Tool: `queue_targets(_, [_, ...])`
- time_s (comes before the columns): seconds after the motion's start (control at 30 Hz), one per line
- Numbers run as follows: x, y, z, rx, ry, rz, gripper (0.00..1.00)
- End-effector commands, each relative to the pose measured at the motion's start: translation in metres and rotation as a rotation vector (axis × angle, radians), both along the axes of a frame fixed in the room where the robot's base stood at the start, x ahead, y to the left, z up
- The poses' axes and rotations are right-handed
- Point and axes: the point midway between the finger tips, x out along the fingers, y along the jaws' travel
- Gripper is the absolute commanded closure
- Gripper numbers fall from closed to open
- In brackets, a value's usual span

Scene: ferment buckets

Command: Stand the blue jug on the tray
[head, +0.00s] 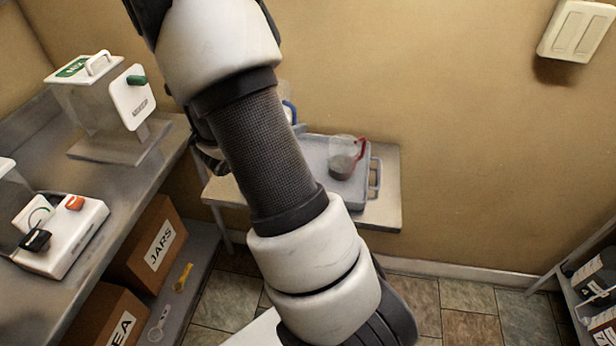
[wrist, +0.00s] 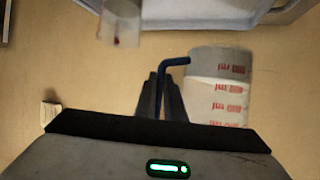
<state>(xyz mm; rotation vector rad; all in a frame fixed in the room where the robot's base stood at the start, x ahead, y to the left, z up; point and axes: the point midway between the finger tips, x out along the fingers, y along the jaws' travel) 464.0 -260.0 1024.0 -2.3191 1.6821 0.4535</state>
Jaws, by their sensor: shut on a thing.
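The blue jug (wrist: 220,88) is a clear measuring jug with red markings, grey contents and a blue handle. In the wrist view, my gripper (wrist: 163,88) is shut on the blue handle, with the jug's body to the right of the fingers. In the head view only a sliver of its blue handle (head: 291,110) shows beside my arm, which hides the rest and my gripper. The grey tray (head: 316,149) lies on a small table against the wall. Its edge (wrist: 205,18) crosses the top of the wrist view. I cannot tell whether the jug touches anything.
A clear jug with a red handle (head: 343,160) and dark contents stands on the tray's right part. The small table (head: 385,210) has a bare front strip. A steel counter with white machines (head: 62,232) is at left; a shelf (head: 575,290) stands at right.

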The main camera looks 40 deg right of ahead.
Motion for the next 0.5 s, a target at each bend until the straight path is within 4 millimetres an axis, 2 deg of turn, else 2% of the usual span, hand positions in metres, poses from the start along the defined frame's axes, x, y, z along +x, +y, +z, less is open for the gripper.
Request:
queue_targets(0.03, [-0.007, -0.005, -0.01, 0.0, -0.003, -0.059, 1.0])
queue_targets(0.2, [-0.026, -0.01, -0.023, -0.002, -0.001, -0.179, 1.0])
queue_targets(0.5, [-0.028, -0.011, -0.073, -0.004, 0.0, -0.195, 1.0])
